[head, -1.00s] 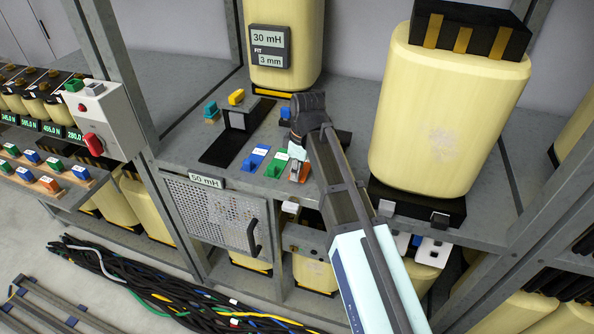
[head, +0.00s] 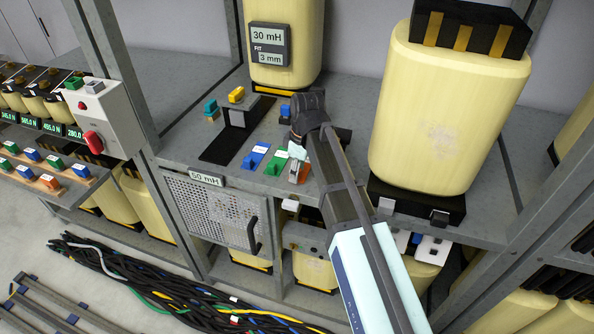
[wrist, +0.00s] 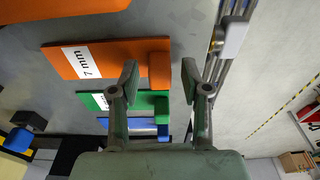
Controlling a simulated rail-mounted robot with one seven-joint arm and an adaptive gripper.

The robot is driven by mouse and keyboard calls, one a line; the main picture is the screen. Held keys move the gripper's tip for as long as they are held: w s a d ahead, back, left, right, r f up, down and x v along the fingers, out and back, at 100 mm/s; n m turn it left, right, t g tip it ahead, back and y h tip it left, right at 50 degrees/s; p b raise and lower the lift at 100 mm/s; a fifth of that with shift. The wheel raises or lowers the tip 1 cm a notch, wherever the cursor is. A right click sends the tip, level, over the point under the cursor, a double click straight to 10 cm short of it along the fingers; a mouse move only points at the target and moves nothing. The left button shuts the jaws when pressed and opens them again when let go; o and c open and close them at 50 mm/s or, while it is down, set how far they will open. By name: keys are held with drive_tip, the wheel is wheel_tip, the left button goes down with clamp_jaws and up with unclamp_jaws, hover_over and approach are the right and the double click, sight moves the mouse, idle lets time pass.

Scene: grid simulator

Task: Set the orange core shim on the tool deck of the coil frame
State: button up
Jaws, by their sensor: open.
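The orange core shim (wrist: 115,59), labelled 7 mm, lies flat on the grey deck in the wrist view, with a raised orange tab (wrist: 158,70) at its right end. In the head view the orange shim (head: 298,172) shows partly behind my gripper (head: 297,153). In the wrist view my gripper (wrist: 160,82) is open, one finger on each side of the tab; I cannot tell whether they touch it. The grey deck (head: 185,147) of the coil frame carries the shims.
A green shim (head: 277,166) and a blue shim (head: 255,158) lie left of the orange one. A black stand (head: 238,115) with a yellow block (head: 236,95) is behind them. A large cream coil (head: 440,110) stands close on the right. A mesh door (head: 215,210) hangs below the deck.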

wheel_tip(320, 180, up, 12)
drive_tip(key=d+b, duration=0.1)
drive_tip(key=b, duration=0.1)
drive_tip(key=shift+s+d+f, duration=0.15)
drive_tip(key=shift+s+d, duration=0.05)
idle(0.3)
